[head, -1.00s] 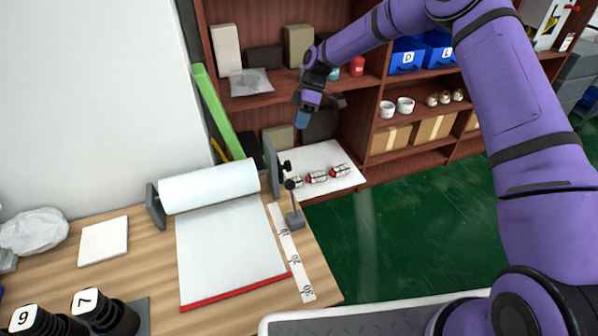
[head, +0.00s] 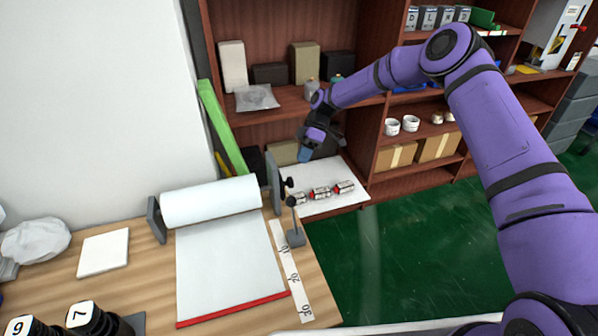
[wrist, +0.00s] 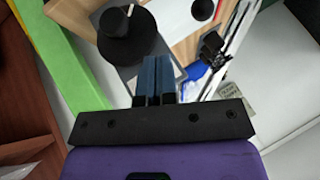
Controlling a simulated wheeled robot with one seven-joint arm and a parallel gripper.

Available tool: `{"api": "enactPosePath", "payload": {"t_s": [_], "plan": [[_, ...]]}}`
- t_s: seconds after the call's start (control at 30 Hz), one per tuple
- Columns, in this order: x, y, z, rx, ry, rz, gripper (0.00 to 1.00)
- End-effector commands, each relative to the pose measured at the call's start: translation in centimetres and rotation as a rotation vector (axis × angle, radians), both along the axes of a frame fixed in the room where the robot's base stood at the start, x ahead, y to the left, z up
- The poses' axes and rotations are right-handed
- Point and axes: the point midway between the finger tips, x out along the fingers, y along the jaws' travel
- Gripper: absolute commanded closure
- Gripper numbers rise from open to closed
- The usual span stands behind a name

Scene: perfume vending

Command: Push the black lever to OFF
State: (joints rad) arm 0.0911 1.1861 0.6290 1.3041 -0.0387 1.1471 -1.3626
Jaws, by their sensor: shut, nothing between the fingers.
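My gripper (head: 304,155) is shut and empty, pointing down above the white board behind the paper roll; its blue fingers (wrist: 156,68) are together in the wrist view. A black ball-topped lever (head: 292,202) rises from a grey base (head: 296,238) on the table's right side, apart from my gripper. A black knob (head: 288,182) sits on the roll's right end plate, close by. The wrist view shows a large black knob (wrist: 127,35) just beyond the fingertips and a black ball (wrist: 203,10) farther off. I see no OFF label and cannot tell the lever's setting.
A white paper roll (head: 210,202) stands on the wooden table (head: 250,317), with a number strip (head: 290,270) beside it. Several small red-and-white items (head: 321,193) lie on the white board (head: 330,208). A brown shelf (head: 290,92) stands behind my gripper. A green bar (head: 222,128) leans left.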

Motion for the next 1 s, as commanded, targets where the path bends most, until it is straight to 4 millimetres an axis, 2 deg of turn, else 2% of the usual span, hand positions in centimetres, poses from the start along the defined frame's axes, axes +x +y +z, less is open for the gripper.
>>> {"api": "enactPosePath", "payload": {"t_s": [0.5, 0.73, 1.0], "plan": [[-4.5, 3.6, -7.3, -0.001, 0.004, 0.001, 1.0], [-7.3, 3.5, -6.8, -0.001, 0.001, 0.001, 1.0], [-8.4, 3.5, -6.7, -0.001, 0.0, 0.0, 1.0]]}}
